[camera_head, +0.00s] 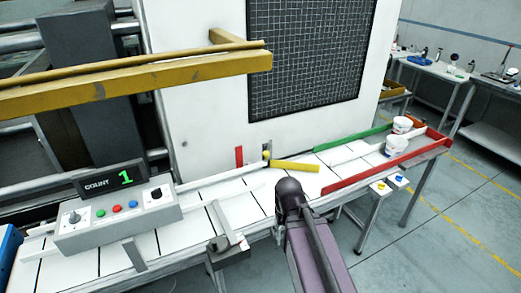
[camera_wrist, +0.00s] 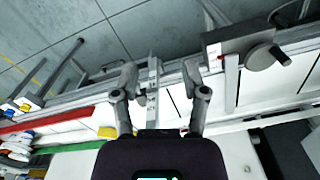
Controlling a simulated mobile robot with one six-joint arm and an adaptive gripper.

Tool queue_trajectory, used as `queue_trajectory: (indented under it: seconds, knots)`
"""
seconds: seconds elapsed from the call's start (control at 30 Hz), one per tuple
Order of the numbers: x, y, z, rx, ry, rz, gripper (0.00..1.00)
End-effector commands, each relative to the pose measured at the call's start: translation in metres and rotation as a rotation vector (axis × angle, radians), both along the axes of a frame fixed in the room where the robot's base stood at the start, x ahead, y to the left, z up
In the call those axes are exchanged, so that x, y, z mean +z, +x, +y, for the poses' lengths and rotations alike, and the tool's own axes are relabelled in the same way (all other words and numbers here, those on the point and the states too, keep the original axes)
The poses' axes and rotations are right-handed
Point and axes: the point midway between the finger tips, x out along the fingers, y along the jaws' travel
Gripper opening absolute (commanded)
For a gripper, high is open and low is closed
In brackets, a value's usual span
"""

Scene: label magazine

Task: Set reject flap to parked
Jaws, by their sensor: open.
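The reject flap is a yellow bar (camera_head: 295,166) lying across the white conveyor in the head view. Its left end meets a dark post with a yellow knob (camera_head: 266,155) by the machine's white panel. A short red upright plate (camera_head: 239,156) stands left of the post. In the wrist view, a yellow piece (camera_wrist: 107,133), apparently the flap, shows partly behind my gripper's body. My gripper (camera_wrist: 160,74) is open and empty, its fingers spread over the conveyor's near edge with a pale bracket visible between them. In the head view my arm hides the fingers.
A control box (camera_head: 118,215) reading COUNT 1 stands at left. A green rail (camera_head: 352,137) and a red rail (camera_head: 390,165) border the conveyor's right end, with white tubs (camera_head: 396,145) between them. A grey clamp-like fixture (camera_head: 228,246) sits at the near edge. Yellow beams (camera_head: 140,80) hang upper left.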

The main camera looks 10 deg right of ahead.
Motion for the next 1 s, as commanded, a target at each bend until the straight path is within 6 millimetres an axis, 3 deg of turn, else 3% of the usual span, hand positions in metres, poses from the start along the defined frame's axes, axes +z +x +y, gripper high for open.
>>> queue_trajectory:
  seconds: [0.47,0.5,0.57,0.67,1.0]
  knots:
    - [0.000,0.000,0.000,0.000,0.000,0.000,0.57]
    - [0.000,0.000,0.000,0.000,0.000,0.000,0.60]
    - [0.000,0.000,0.000,0.000,0.000,0.000,0.78]
    - [-0.003,0.001,0.000,-0.003,-0.003,-0.002,0.78]
    - [-0.037,0.026,-0.005,-0.068,-0.066,-0.032,0.78]
